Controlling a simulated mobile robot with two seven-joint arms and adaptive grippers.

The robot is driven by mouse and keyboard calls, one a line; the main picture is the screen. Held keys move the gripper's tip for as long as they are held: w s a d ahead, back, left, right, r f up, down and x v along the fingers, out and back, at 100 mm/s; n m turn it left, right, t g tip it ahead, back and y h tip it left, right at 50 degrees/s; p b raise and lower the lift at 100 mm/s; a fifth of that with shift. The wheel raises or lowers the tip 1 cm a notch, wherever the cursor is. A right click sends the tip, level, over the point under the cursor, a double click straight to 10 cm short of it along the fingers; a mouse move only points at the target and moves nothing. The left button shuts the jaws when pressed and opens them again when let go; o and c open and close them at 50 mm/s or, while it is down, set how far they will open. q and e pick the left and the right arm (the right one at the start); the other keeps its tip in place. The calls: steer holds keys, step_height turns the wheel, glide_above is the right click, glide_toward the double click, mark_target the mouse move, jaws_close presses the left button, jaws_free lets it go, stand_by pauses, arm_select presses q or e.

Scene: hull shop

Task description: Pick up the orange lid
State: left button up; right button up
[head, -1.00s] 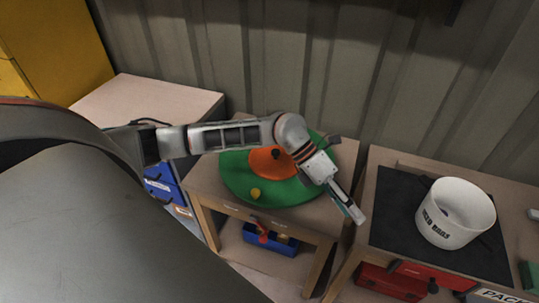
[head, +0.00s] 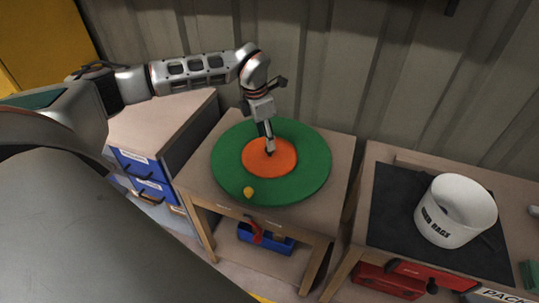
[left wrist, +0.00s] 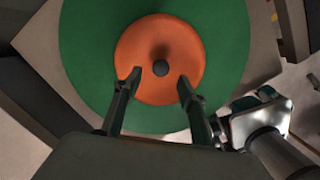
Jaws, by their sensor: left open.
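The orange lid (head: 258,161) is a round disc with a dark knob. It lies in the middle of a round green mat (head: 312,170) on a small wooden table. In the left wrist view the orange lid (left wrist: 150,37) shows its dark knob (left wrist: 161,68) beyond and between the fingertips. My left gripper (head: 269,148) points down over the lid and hides the knob in the head view. In the left wrist view the left gripper (left wrist: 160,79) is open, its two fingers apart with nothing between them.
A small yellow object (head: 248,192) sits at the mat's front edge. A white bucket (head: 445,225) stands on a dark mat (head: 393,205) on the right table. A blue bin (head: 275,243) is on the lower shelf. Blue drawers (head: 150,188) stand left, and a corrugated wall (head: 330,70) is behind.

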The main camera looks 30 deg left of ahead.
arm_select(q)
steer(key=f, duration=0.3)
steer(key=w+f, duration=0.1)
steer(key=shift+d+f, duration=0.15)
steer(key=shift+d, duration=0.15)
jaws_close()
steer(key=shift+r, duration=0.2)
